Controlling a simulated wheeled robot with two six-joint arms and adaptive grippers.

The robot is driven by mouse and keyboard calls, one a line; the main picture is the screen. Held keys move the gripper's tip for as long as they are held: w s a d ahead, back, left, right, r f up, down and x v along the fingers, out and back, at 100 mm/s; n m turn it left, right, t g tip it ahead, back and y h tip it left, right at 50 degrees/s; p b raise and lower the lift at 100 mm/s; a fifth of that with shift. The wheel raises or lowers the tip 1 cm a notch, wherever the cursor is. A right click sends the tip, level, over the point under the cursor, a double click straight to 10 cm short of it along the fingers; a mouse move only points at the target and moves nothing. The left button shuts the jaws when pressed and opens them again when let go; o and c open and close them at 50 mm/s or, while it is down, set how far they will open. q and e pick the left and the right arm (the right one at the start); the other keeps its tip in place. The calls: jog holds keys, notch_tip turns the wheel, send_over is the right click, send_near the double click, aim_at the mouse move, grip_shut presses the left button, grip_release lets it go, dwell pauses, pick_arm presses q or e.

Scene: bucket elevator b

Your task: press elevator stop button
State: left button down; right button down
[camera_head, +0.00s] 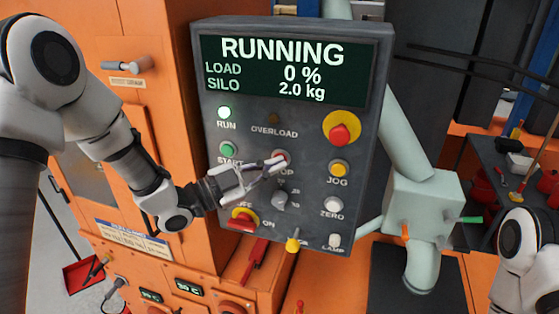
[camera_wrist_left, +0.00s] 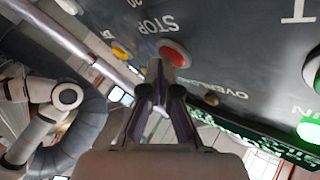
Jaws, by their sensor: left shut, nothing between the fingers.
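The grey control panel (camera_head: 310,120) faces me, its screen (camera_head: 290,72) reading RUNNING, load 0 %, silo 2.0 kg. The red stop button (camera_head: 281,154) is in the middle of the panel, partly hidden by my left gripper (camera_head: 277,165). This gripper is shut and empty, with its fingertips at the button. In the left wrist view the red stop button (camera_wrist_left: 176,54) shows just beyond and beside the closed fingertips (camera_wrist_left: 155,66), under the word STOP. I cannot tell whether they touch. My right gripper is out of view.
The green start button (camera_head: 227,149) is left of the stop button, below the lit run lamp (camera_head: 224,112). A red emergency knob on yellow (camera_head: 341,130), the yellow jog button (camera_head: 338,168) and a grey selector (camera_head: 280,199) are close by. A pale green pipe box (camera_head: 425,205) stands to the right.

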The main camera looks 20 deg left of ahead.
pick_arm(q)
jog(key=shift+s, duration=0.1)
dwell(0.3)
jog(key=shift+s, duration=0.7)
jog(key=shift+b, duration=0.3)
jog(key=s+b, duration=0.1)
jog(key=s, duration=0.4)
jog(key=shift+a, duration=0.1)
